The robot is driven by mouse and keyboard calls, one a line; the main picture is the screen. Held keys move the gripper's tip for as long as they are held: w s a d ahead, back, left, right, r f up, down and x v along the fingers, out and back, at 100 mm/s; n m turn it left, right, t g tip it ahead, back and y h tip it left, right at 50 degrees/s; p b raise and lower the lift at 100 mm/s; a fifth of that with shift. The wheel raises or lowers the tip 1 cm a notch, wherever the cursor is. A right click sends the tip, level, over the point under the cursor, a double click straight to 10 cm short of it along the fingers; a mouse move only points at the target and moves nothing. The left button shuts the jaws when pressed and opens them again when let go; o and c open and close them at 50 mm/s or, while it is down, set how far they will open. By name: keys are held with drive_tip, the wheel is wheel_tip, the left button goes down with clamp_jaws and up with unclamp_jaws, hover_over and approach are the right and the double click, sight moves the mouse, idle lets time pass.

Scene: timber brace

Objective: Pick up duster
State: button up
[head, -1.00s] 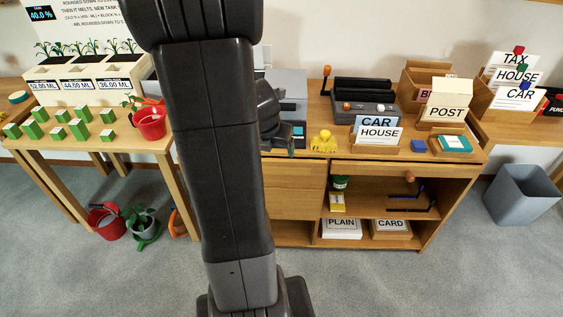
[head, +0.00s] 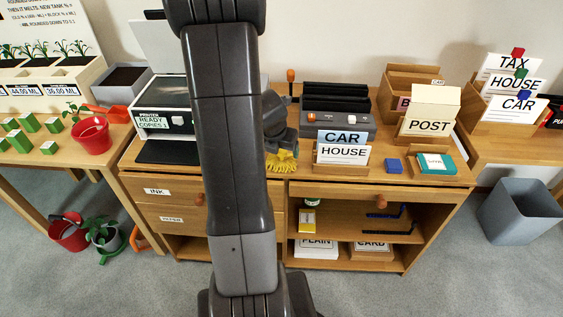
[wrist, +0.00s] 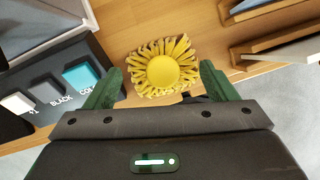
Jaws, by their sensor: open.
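The duster (wrist: 163,68) is a yellow fringed thing with a smooth round middle, lying on the wooden desk top. In the wrist view it sits just beyond and between the two green fingers of my gripper (wrist: 162,78). The fingers are spread apart, with nothing held between them. In the head view the yellow duster (head: 281,163) lies on the desk just right of my arm. My gripper (head: 283,148) is directly above and behind it there, partly hiding it. I cannot tell the exact gap between them.
The printer (head: 163,120) stands left of my arm. The CAR and HOUSE card holder (head: 341,166) is close right of the duster, with a blue block (head: 394,165) beyond. A dark machine (head: 338,118) stands behind. The desk's front edge is near the duster.

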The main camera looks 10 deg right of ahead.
sight(280, 150)
drive_tip(key=b+x, duration=0.1)
drive_tip(key=x, duration=0.3)
drive_tip(key=c, duration=0.7)
drive_tip(key=shift+c, duration=0.2)
drive_tip(key=shift+r, duration=0.15)
wheel_tip(280, 150, up, 10)
drive_tip(key=p, duration=0.4)
drive_tip(key=shift+s+p, duration=0.1)
drive_tip(key=shift+p, duration=0.25)
drive_tip(key=shift+o, duration=0.5)
